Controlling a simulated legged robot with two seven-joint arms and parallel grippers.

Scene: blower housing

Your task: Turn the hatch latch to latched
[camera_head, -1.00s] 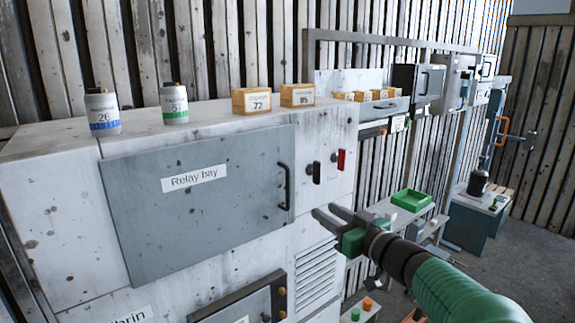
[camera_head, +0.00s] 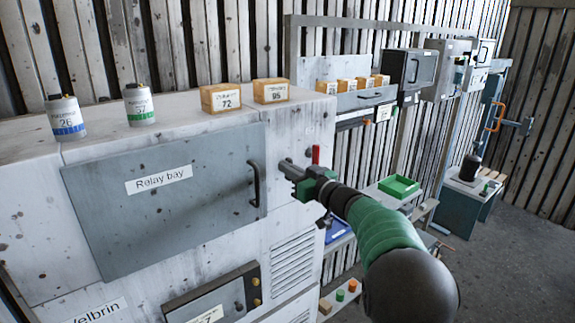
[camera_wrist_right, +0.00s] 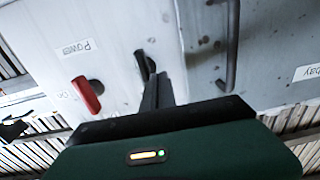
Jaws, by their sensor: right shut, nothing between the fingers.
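The grey hatch labelled "Relay bay" (camera_head: 160,215) lies flush in the white cabinet front, with a dark handle (camera_head: 256,183) at its right edge. A small black lever (camera_wrist_right: 145,64), which looks like the hatch latch, is on the cabinet panel beside the hatch. In the head view my gripper hides it. My right gripper (camera_head: 287,166) is shut and empty, at the panel between the handle and a red lever (camera_head: 316,155). In the right wrist view its fingertips (camera_wrist_right: 158,80) are right by the black lever; I cannot tell whether they touch. My left gripper is not in view.
The red lever also shows in the right wrist view (camera_wrist_right: 86,96), close to my fingers, near a "Power" label (camera_wrist_right: 76,47). Bottles and boxes (camera_head: 221,96) stand on the cabinet top. A green tray (camera_head: 398,187) and shelves are farther right.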

